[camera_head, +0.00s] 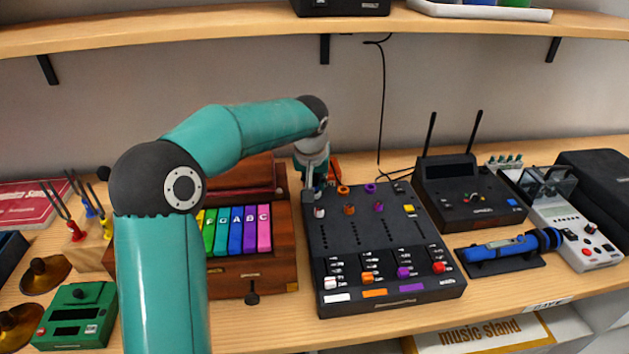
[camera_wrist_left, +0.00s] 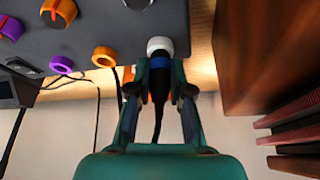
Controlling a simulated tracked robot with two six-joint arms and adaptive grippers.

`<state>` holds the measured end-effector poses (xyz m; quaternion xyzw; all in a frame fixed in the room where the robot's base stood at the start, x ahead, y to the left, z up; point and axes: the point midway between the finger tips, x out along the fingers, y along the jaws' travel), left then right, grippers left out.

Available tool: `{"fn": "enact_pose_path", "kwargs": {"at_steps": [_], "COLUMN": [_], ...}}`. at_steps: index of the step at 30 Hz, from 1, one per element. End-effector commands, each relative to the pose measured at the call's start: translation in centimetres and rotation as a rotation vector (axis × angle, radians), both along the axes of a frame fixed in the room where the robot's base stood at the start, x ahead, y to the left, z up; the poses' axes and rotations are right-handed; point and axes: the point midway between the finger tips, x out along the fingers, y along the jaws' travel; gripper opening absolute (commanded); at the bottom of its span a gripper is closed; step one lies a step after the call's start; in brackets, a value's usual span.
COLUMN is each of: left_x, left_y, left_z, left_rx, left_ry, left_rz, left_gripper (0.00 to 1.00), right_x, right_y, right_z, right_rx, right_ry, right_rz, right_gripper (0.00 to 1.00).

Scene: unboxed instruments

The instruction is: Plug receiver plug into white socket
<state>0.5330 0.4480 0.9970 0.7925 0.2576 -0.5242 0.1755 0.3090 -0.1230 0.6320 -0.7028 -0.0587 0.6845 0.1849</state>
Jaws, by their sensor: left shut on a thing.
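The black mixer (camera_head: 380,232) stands mid-shelf with coloured sockets along its back edge. My left gripper (camera_head: 312,188) is at the mixer's back left corner. In the left wrist view my left gripper (camera_wrist_left: 160,88) is shut on the dark receiver plug (camera_wrist_left: 160,82), which has a blue band. The plug's front end lines up with and meets the white socket (camera_wrist_left: 160,45); I cannot tell how deep it sits. A cable trails from the plug's rear. The black receiver (camera_head: 468,192) with two antennas stands right of the mixer. My right gripper is not in view.
Next to the white socket are an orange socket (camera_wrist_left: 104,56) and a purple socket (camera_wrist_left: 61,65), with thin cables nearby. A wooden box with coloured keys (camera_head: 236,230) stands close left of the mixer.

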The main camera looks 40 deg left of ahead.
Motion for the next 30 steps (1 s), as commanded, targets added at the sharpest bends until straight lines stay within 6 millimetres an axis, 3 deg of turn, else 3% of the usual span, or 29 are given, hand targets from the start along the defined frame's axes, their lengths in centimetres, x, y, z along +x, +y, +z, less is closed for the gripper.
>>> {"fn": "enact_pose_path", "kwargs": {"at_steps": [8,9,14,25,30], "left_x": [-0.1,-0.1,-0.1,-0.1,-0.6], "left_y": [-0.1,-0.1,-0.1,-0.1,-0.5], "left_z": [-0.7,-0.7,-0.6,-0.2,1.6], "left_rx": [-0.004,-0.004,-0.004,-0.002,-0.001], "left_ry": [0.012,0.013,0.011,0.006,0.003], "left_rz": [-0.001,-0.001,-0.001,0.0,-0.001], "left_gripper": [0.0,0.23,0.49,0.49,0.49], "right_x": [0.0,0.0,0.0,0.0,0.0], "right_y": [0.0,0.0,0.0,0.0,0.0], "right_z": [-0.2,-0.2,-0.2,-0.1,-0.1], "right_rx": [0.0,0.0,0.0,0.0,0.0], "right_ry": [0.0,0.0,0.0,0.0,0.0], "right_rz": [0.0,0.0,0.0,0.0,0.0], "right_gripper": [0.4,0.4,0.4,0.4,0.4]}}
